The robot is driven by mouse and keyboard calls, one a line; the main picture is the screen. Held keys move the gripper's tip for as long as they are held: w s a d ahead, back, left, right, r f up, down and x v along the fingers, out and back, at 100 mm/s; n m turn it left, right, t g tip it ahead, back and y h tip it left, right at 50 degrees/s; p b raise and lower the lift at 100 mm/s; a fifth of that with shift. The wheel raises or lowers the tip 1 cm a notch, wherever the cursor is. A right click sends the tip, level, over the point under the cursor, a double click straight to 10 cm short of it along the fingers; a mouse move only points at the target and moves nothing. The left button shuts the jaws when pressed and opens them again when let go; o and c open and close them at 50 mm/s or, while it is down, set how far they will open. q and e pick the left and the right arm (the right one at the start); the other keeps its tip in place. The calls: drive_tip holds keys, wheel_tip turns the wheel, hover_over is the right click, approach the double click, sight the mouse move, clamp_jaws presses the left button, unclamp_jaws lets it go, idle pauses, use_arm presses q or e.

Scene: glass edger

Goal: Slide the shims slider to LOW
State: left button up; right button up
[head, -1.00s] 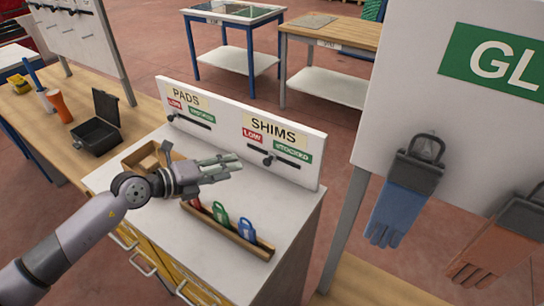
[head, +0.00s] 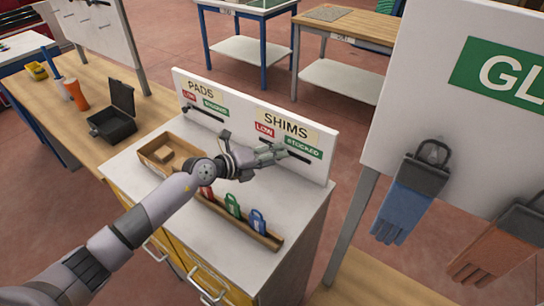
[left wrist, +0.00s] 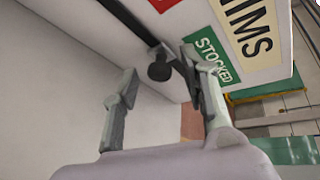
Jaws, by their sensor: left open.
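The SHIMS panel (head: 284,125) has a red LOW label (head: 264,130) at left and a green STOCKED label (head: 304,147) at right. Its dark slider track (head: 299,156) runs below them. My left gripper (head: 272,155) is open and empty in front of this track, hiding part of it in the head view. In the left wrist view, the round black slider knob (left wrist: 159,69) shows ahead, between the lines of the two open fingers (left wrist: 160,95). No grip on the knob shows. My right gripper is not in view.
A PADS slider (head: 203,114) is on the same panel to the left. Below are an open wooden box (head: 146,158) and a tray with several padlocks (head: 268,242). Gloves (head: 408,200) hang on a board at right.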

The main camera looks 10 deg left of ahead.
use_arm(q)
drive_tip(key=shift+c, duration=0.3)
clamp_jaws()
idle(0.6)
